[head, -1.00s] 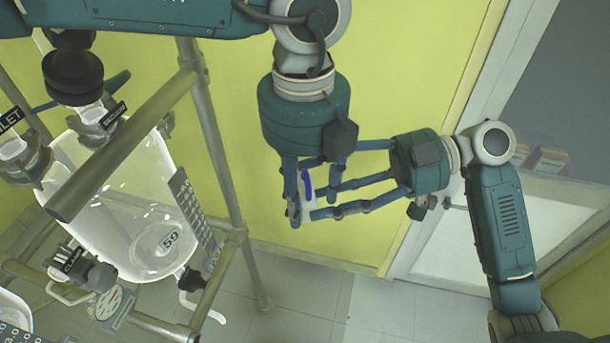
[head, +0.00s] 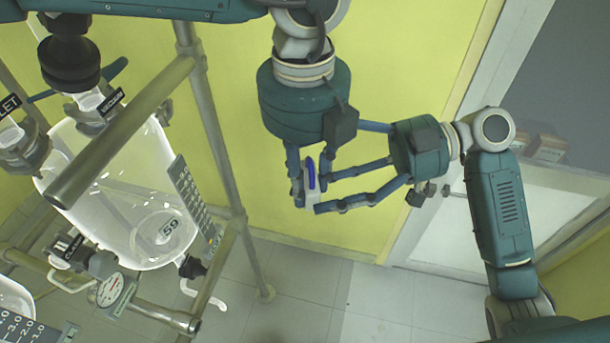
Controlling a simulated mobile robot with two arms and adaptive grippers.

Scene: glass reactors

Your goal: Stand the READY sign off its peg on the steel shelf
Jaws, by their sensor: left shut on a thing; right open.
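My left gripper (head: 307,190) hangs down in the upper middle of the head view. It is shut on a small white thing with a blue stripe (head: 311,178). This may be the READY sign, but no lettering can be read at this angle. My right gripper (head: 325,193) comes in from the right. Its fingers are spread open and their tips are close around the same thing; I cannot tell whether they touch it. I cannot make out the peg or the steel shelf.
A glass reactor vessel (head: 125,195) in a metal tube frame (head: 215,140) stands at the left. A pressure gauge (head: 110,290) sits below it. A yellow wall (head: 400,60) and a door (head: 425,245) lie behind my arms. The tiled floor at lower middle is clear.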

